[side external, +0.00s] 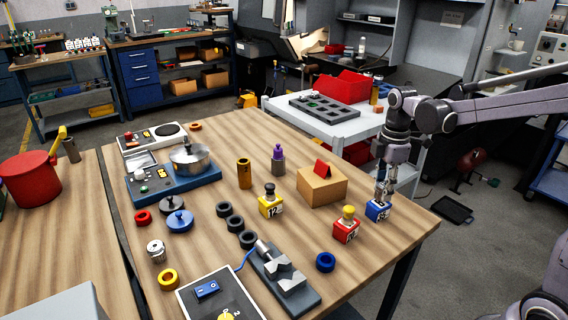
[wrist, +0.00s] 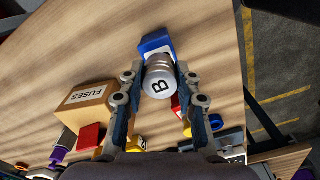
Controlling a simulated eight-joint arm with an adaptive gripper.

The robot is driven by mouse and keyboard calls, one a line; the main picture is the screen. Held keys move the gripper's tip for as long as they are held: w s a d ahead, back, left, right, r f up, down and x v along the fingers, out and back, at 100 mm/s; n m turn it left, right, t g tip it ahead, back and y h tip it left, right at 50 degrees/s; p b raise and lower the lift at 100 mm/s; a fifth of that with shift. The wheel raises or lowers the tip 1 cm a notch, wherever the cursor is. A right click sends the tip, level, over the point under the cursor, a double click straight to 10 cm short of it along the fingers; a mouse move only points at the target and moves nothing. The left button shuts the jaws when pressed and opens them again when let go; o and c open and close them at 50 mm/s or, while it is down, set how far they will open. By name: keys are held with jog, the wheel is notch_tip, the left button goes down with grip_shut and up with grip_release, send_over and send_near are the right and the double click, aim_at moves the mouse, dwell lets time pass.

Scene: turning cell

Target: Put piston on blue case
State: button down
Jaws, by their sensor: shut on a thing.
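The piston (wrist: 159,80) is a silver cylinder with a letter B on its end, seen in the wrist view. My gripper (side external: 384,190) is shut on it, one finger on each side. The blue case (side external: 377,211) is a small blue box with a white label near the right corner of the table. My gripper is right over it. The blue case also shows behind the piston in the wrist view (wrist: 154,43). The fingers largely hide the piston in the side view, and I cannot tell whether it touches the case.
A red case with a yellow-topped piece (side external: 346,229) stands close, left and in front. A cardboard box (side external: 322,189) is behind it. A yellow case with a dark-topped piece (side external: 270,205), a vise (side external: 284,276) and several rings stand farther left. The table edge is just right.

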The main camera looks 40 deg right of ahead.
jog(key=shift+f, duration=0.8)
jog(key=shift+f, duration=0.15)
jog(key=c, duration=1)
grip_release()
jog(key=shift+o, duration=0.2)
